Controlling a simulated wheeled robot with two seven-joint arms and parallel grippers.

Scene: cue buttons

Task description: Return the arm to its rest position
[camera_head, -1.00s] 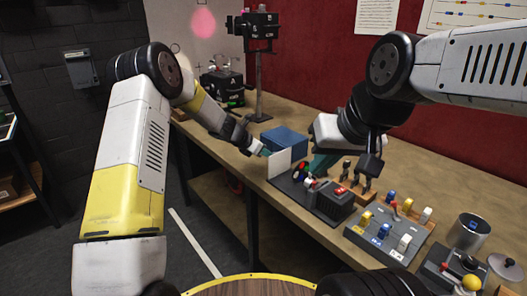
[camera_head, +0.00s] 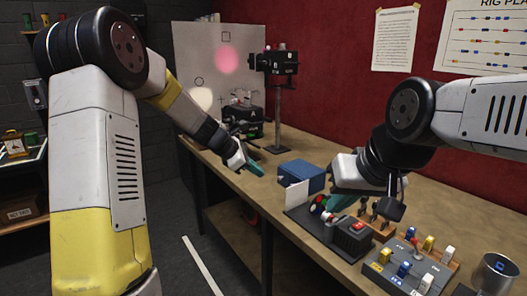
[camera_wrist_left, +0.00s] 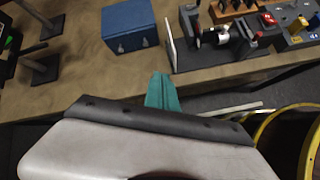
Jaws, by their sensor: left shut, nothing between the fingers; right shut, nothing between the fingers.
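My left gripper (camera_head: 254,168) has teal fingertips and is shut and empty. It hangs over the table's near edge, left of the blue box (camera_head: 304,176) and apart from it. In the left wrist view, its closed teal fingers (camera_wrist_left: 161,92) point toward the table, with nothing between them. My right gripper (camera_head: 342,203) is shut and empty above the black button board, its teal fingers partly hidden by its wrist. The board carries a black box with a red button (camera_head: 357,227) and some coloured buttons (camera_head: 319,206) beside a white upright panel (camera_head: 296,195).
The wooden table (camera_head: 232,196) runs along the red wall. A grey panel (camera_head: 404,270) with coloured switches and a metal cup (camera_head: 496,273) stand at the right. A camera stand (camera_head: 278,110) and a black device (camera_head: 241,124) stand at the back.

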